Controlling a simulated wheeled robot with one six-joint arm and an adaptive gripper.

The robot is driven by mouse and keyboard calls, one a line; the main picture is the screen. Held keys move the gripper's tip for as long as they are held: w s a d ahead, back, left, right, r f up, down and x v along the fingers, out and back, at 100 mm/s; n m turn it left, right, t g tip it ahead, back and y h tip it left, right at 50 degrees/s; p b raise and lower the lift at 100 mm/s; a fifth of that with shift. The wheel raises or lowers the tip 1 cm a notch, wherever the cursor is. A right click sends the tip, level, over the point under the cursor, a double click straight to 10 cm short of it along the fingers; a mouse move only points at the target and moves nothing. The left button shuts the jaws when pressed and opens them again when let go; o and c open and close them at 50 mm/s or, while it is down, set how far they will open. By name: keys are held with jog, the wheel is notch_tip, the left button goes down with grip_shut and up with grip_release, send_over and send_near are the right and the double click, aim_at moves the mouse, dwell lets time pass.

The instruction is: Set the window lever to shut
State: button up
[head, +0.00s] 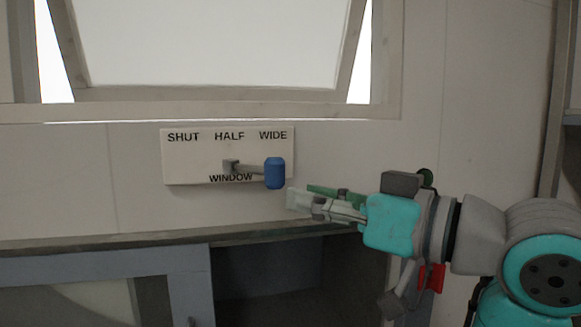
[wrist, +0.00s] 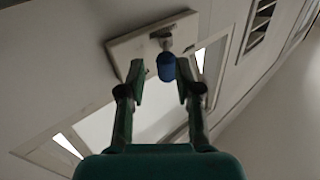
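The window lever has a blue knob (head: 275,173) on a grey arm that points right from its pivot (head: 231,167). The knob is on the right side, below the word WIDE. The lever is on a pale plate (head: 198,172) marked SHUT, HALF, WIDE and WINDOW. My gripper (head: 303,197) is to the right of the knob and slightly lower in the head view. In the wrist view my gripper (wrist: 160,82) has its fingers spread, and the blue knob (wrist: 166,68) shows between and beyond the tips. I cannot tell whether they touch it.
The window (head: 215,45) above the plate is tilted open, with bright gaps at both sides. A ledge (head: 150,239) runs along the wall below the plate, above a cabinet (head: 195,275) with an open dark bay. The wall left of the plate is clear.

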aim_at(259, 168)
jog(key=shift+n, duration=0.6)
jog(key=w+a+r, duration=0.1)
jog(key=a, duration=0.1)
jog(key=w+a+r, duration=0.1)
jog(key=w+a, duration=0.1)
jog(key=a, duration=0.1)
jog(key=w+a+r, duration=0.1)
jog(key=a, duration=0.1)
jog(key=shift+w+a, duration=0.2)
jog(key=shift+w, duration=0.1)
grip_shut()
